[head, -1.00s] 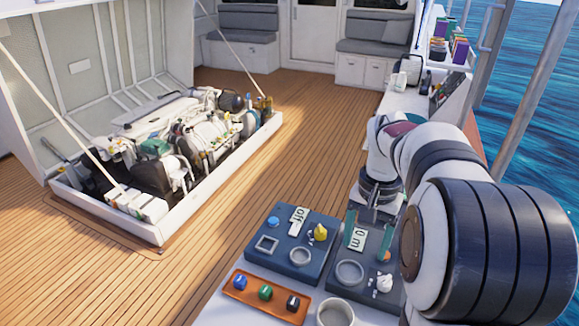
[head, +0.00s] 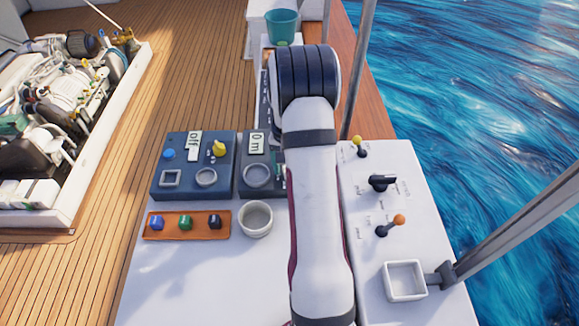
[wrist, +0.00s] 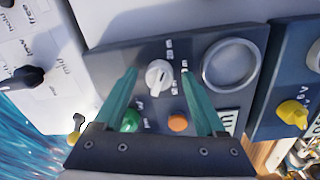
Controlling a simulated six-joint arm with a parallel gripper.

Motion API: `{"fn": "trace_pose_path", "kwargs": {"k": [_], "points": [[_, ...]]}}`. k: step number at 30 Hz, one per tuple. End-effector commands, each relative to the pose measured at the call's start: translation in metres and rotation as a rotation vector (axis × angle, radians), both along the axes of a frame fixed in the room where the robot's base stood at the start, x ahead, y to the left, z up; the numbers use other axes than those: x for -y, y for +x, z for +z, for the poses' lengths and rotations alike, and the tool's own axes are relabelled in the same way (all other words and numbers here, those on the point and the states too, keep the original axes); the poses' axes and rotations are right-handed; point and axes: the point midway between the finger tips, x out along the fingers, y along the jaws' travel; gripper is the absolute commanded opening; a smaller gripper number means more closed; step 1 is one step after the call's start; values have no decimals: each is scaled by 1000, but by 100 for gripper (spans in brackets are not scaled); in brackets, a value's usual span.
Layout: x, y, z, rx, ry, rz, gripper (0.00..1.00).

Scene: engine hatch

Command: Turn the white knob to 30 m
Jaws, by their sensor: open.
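The white knob (wrist: 158,76) shows in the wrist view on a dark panel (wrist: 112,62), with small white labels around it. Its ridge looks slanted; the labels are too small to read. My gripper (wrist: 158,71) is open, with one teal finger on each side of the knob. I cannot tell whether either finger touches it. In the head view my arm hides the knob and nearly all of the gripper. A display (head: 257,142) on the same panel reads "0 m" in the head view.
The panel also has a green knob (wrist: 130,121), an orange button (wrist: 178,122) and a round ring (wrist: 231,66). A second panel (head: 190,191) with a yellow knob (head: 219,149) stands at left. Levers (head: 385,228) rise at right. A white cup (head: 256,219) stands in front.

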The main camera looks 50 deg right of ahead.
Motion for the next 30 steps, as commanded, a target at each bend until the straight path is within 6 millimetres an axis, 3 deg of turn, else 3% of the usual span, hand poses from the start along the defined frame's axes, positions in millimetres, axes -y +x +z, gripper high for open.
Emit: {"fn": "trace_pose_path", "kwargs": {"k": [7,8,18,20,30], "points": [[0,0,-1,0,0,0,73],[0,0,-1,0,0,0,69],[0,0,-1,0,0,0,8],[0,0,-1,0,0,0,0],[0,0,-1,0,0,-38,0]]}}
